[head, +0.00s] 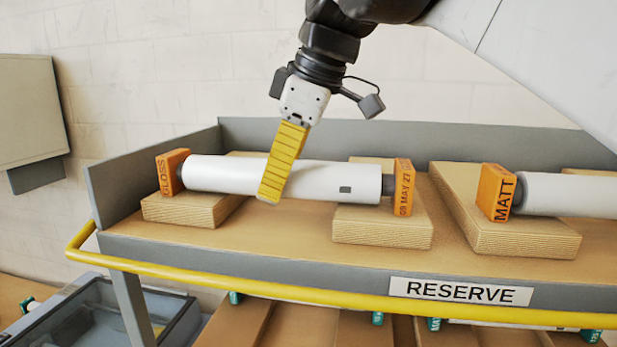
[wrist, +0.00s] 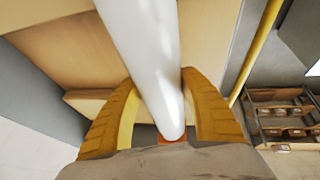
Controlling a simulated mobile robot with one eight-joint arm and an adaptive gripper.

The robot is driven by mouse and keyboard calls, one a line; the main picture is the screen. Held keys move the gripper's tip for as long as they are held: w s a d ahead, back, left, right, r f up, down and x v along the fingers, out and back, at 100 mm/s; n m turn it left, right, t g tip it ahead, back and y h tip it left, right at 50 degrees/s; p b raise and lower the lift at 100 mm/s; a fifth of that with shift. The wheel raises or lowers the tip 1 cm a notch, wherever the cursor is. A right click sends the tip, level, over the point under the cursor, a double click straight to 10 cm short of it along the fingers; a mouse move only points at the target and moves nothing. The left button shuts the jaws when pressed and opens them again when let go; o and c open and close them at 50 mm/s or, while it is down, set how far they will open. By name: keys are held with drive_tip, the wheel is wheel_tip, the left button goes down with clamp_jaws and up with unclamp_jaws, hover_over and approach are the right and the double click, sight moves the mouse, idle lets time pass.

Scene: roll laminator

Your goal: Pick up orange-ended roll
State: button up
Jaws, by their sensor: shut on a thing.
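The white roll (head: 330,178) has orange ends, the left one (head: 172,172) marked GLOSS and the right one (head: 403,188) with a date. It spans two wooden blocks on the shelf in the head view. My gripper (head: 273,190) comes down from above with its yellow fingers around the roll, left of its middle. In the wrist view the roll (wrist: 150,60) runs between both yellow fingers (wrist: 162,110), and the gripper is shut on it. I cannot tell whether the roll touches the blocks. A second orange-ended roll (head: 570,195), marked MATT, lies at the right.
Wooden blocks (head: 385,228) stand on the shelf (head: 290,225). A yellow rail (head: 330,297) and a RESERVE label (head: 460,291) run along the front. A grey wall (head: 350,135) closes the back. Green-ended rolls (head: 377,318) show below. A grey bin (head: 85,315) is at lower left.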

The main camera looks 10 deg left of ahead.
drive_tip(key=shift+w+r, duration=0.1)
drive_tip(key=shift+r, duration=0.45)
wheel_tip(320, 180, up, 3)
drive_tip(key=shift+r, duration=0.1)
drive_tip(key=w+d+r+p, duration=0.3)
drive_tip(key=w+d+r, duration=0.3)
drive_tip(key=d, duration=0.3)
drive_tip(key=shift+w+d+r+p, duration=0.2)
drive_tip(key=shift+w+r+p, duration=0.15)
drive_tip(key=shift+w, duration=0.1)
